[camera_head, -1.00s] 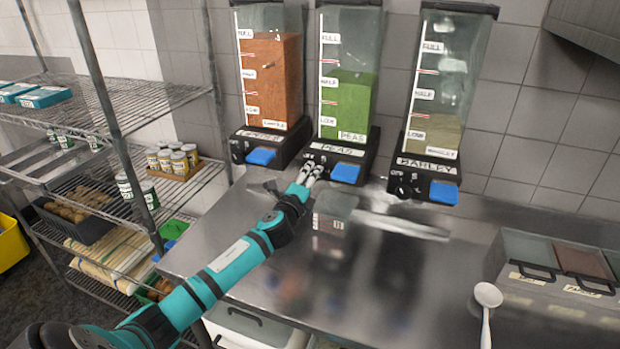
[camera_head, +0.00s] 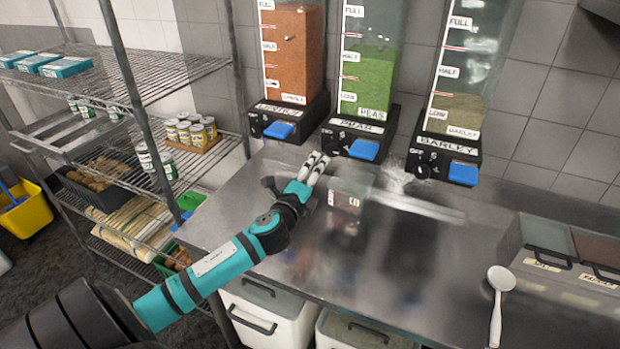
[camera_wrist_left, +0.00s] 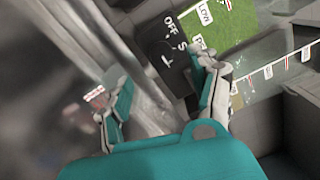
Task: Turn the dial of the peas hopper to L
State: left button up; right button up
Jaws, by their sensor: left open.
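The peas hopper (camera_head: 369,80) is the middle of three wall dispensers, with green contents and a dark base. Its dial (camera_head: 333,136) is at the left of the base, beside a blue flap (camera_head: 364,149). In the left wrist view the dark dial area (camera_wrist_left: 163,62) shows between the fingers, with OFF and S readable and a white mark below. I cannot tell where the dial points. My left gripper (camera_head: 316,166) is open and empty, just below and in front of the dial, apart from it. It also shows in the left wrist view (camera_wrist_left: 158,78). My right gripper is out of view.
The lentils hopper (camera_head: 294,50) stands left and the barley hopper (camera_head: 462,75) right. A clear container (camera_head: 350,190) sits on the steel counter (camera_head: 400,265) close to my gripper. A wire shelf (camera_head: 190,75) is at left.

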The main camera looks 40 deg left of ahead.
pick_arm(q)
jog(key=shift+v, duration=1.35)
jog(key=s+d+f+n+g, duration=0.4)
jog(key=s+f+n, duration=0.2)
jog(key=s+f, duration=0.1)
jog(key=s+d+f+n+g, duration=0.4)
jog(key=s+f+n, duration=0.1)
jog(key=s+f, duration=0.15)
jog(key=s+d+f+n+g+h, duration=0.2)
jog(key=s+d+n+g, duration=0.1)
jog(key=s+d, duration=0.4)
jog(key=s+d+f+n+g+h, duration=0.25)
jog(key=s+d, duration=0.25)
jog(key=s, duration=0.5)
notch_tip(320, 180, down, 30)
jog(key=g+b, duration=0.2)
jog(key=b, duration=0.2)
jog(key=s+a+f+g+b, duration=0.1)
jog(key=s+a+f+b, duration=0.1)
jog(key=s+f, duration=1.5)
jog(key=shift+s+a+f+b, duration=0.4)
jog(key=shift+a+f, duration=0.3)
jog(key=shift+f, duration=0.3)
